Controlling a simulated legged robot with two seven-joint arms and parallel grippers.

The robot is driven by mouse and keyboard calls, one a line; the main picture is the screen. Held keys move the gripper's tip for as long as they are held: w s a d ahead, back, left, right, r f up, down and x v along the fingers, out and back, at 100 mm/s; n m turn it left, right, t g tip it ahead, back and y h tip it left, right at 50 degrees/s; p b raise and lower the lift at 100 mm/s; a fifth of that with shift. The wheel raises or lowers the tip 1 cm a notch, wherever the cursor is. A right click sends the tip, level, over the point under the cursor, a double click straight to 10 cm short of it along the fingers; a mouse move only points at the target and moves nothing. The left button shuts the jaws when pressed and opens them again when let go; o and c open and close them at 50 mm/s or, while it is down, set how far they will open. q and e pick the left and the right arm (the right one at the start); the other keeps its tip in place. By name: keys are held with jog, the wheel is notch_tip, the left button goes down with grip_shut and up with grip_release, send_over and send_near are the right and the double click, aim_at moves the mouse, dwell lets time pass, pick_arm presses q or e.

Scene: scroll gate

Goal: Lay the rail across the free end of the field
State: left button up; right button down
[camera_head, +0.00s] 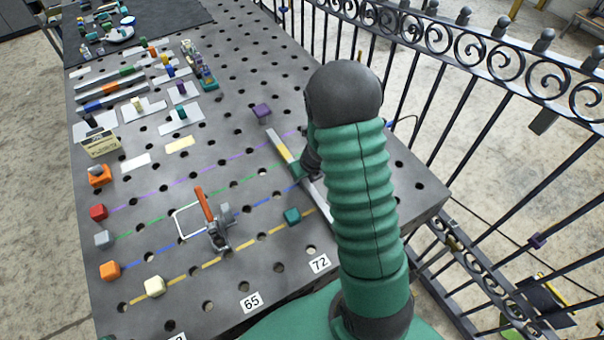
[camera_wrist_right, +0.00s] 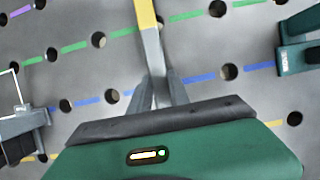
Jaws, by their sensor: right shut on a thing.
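The rail (camera_head: 280,144) is a grey bar with a yellow section. It slants across the right ends of the purple, green and blue lines of the field. My right gripper (camera_wrist_right: 160,98) is shut on it, seen in the right wrist view with the rail (camera_wrist_right: 148,22) running up between the fingers. I cannot tell whether the rail touches the table. My arm hides part of it in the head view. A purple block (camera_head: 262,110) stands beyond its far end and a teal block (camera_head: 292,215) near its near end. My left gripper is not in view.
A toggle clamp (camera_head: 217,228) with a red handle stands mid-field by a white frame. Red (camera_head: 98,212), grey (camera_head: 103,240), orange (camera_head: 110,271) and cream (camera_head: 154,287) blocks mark the left side. A dark green object (camera_wrist_right: 298,48) stands right of the rail. Black railing bounds the right.

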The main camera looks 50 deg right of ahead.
jog(key=c, duration=1.1)
grip_release()
jog(key=shift+c, duration=0.2)
jog(key=shift+f, duration=0.1)
jog(key=p+v, duration=0.9)
jog(key=v, duration=0.8)
jog(key=shift+f, duration=0.15)
jog(key=shift+a, duration=0.1)
